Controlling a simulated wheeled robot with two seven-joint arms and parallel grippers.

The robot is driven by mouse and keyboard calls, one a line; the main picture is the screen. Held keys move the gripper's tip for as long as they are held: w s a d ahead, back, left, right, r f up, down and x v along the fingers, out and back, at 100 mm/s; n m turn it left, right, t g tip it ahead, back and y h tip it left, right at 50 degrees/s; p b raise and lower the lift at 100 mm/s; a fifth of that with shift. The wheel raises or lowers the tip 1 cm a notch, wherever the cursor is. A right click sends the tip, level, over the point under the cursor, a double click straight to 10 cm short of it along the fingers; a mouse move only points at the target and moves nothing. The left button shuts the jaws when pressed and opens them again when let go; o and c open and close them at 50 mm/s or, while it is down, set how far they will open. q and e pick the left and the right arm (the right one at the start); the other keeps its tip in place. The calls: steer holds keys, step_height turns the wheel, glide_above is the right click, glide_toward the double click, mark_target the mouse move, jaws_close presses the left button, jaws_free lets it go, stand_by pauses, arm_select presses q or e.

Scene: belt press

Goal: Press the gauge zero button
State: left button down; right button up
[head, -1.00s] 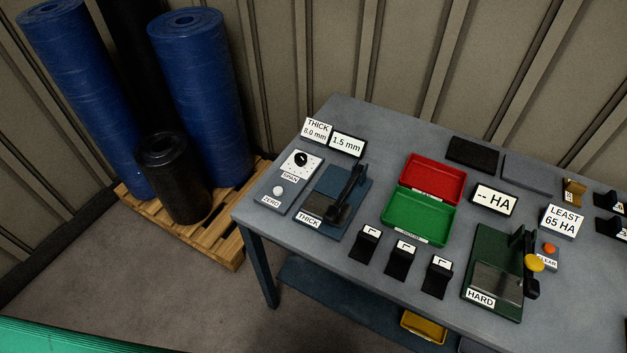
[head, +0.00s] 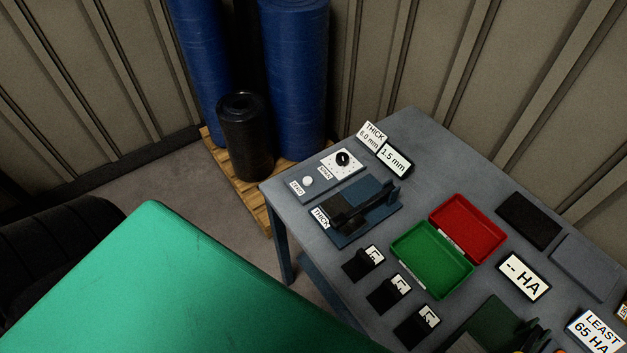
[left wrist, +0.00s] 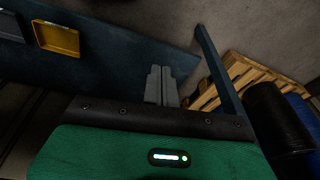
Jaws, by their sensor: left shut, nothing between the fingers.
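The zero button (head: 308,181) is a small white round button on a grey control plate at the table's left end, with a "ZERO" label (head: 297,187) beside it. On the same plate is a black knob (head: 343,159) on a white dial, labelled "SPAN". The thickness gauge (head: 360,208), a blue base with a dark lever, stands next to the plate. Its display (head: 394,160) reads "1.5 mm". My left gripper (left wrist: 160,72) is shut and empty in the left wrist view, over floor and blue shelf. The button is not in that view. My right gripper is not seen.
A red tray (head: 468,215) and a green tray (head: 427,282) lie right of the gauge, with several black labelled stands in front. Blue rolls (head: 295,80) and a black roll (head: 245,140) stand on a pallet (head: 262,212) behind the table's left end. A yellow bin (left wrist: 57,40) is on the shelf.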

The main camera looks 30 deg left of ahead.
arm_select(q)
steer(key=w+a+r+m+t+y+p, duration=0.1)
steer(key=w+a+r+m+t+y, duration=0.15)
steer(key=w+r, duration=0.65)
steer(key=w+a+r+m+t+y, duration=0.15)
steer(key=a+r+t, duration=0.25)
steer(key=r, duration=1.1)
steer(key=w+a+r+m+t+y+p, duration=0.1)
steer(key=w+a+r+m+t, duration=0.15)
steer(key=w+r, duration=0.65)
steer(key=w+d+r+m+t+h, duration=0.35)
steer(key=r+m+h, duration=0.35)
steer(key=m, duration=0.5)
steer(key=w+d+r+m+t+h, duration=0.4)
steer(key=r+m, duration=0.4)
steer(key=m, duration=0.5)
steer(key=w+a+f+m+g+y, duration=0.3)
steer(key=a+f+m+g, duration=0.7)
steer(key=a+f+m, duration=0.2)
step_height(320, 180, down, 3)
steer(key=m, duration=0.2)
steer(key=shift+a+r+m+y, duration=0.15)
steer(key=shift+m+y, duration=0.15)
steer(key=shift+m, duration=0.05)
